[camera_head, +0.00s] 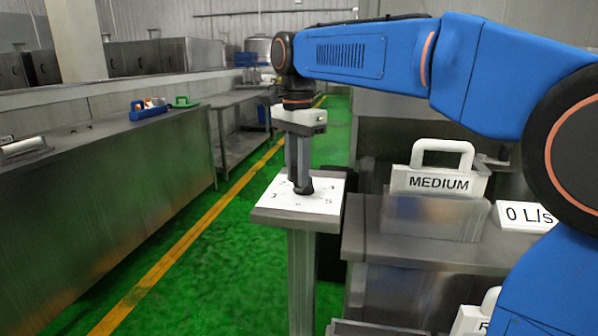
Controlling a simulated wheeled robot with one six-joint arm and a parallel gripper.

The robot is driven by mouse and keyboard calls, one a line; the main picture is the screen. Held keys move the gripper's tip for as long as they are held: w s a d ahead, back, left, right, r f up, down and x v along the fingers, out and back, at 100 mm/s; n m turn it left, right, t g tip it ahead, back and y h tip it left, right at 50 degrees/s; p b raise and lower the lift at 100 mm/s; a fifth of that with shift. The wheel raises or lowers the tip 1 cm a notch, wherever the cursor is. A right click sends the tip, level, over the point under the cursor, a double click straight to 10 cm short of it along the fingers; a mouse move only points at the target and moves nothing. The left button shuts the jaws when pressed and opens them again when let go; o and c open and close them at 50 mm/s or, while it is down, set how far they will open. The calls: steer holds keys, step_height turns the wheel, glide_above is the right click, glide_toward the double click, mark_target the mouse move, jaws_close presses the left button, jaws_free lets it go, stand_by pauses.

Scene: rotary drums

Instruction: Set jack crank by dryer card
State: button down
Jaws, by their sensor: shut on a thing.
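The jack crank (302,192) is a small dark piece on a white numbered plate (325,188) atop a grey post. My gripper (298,180) points straight down and is shut on the crank, its fingers covering most of it. I cannot tell which number the crank points to. A 4 and a 5 show on the plate's right side; the other marks are small or hidden. The dryer card (439,183) reads MEDIUM. It is white with a loop handle and stands upright in a grey metal holder (435,215) right of the post.
A sign (527,217) reading 0 L/s is right of the holder on the metal bench (400,250). Another white card (470,320) shows partly at the bottom. A long counter (110,190) is at left, with clear green floor (220,260) between.

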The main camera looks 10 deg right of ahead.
steer(key=c, duration=1.5)
jaws_free()
steer(key=shift+c, duration=0.2)
step_height(320, 180, up, 18)
steer(key=shift+f, duration=0.25)
steer(key=shift+d, duration=0.1)
steer(key=s+d+f+n+t, duration=0.1)
steer(key=s+d+f+n, duration=0.3)
steer(key=s+f, duration=0.4)
steer(key=s+d+f+n+t, duration=0.2)
steer(key=s+d+f+n, duration=0.2)
steer(key=f, duration=1.4)
steer(key=s+d+f+n+t, duration=0.1)
steer(key=s+d+f+n, duration=0.2)
steer(key=s+d+f, duration=0.5)
steer(key=s+f, duration=0.5)
steer(key=shift+s+d+f+n+t, duration=0.2)
steer(key=shift+d+f+n+t, duration=0.1)
steer(key=shift+d+n+t, duration=0.1)
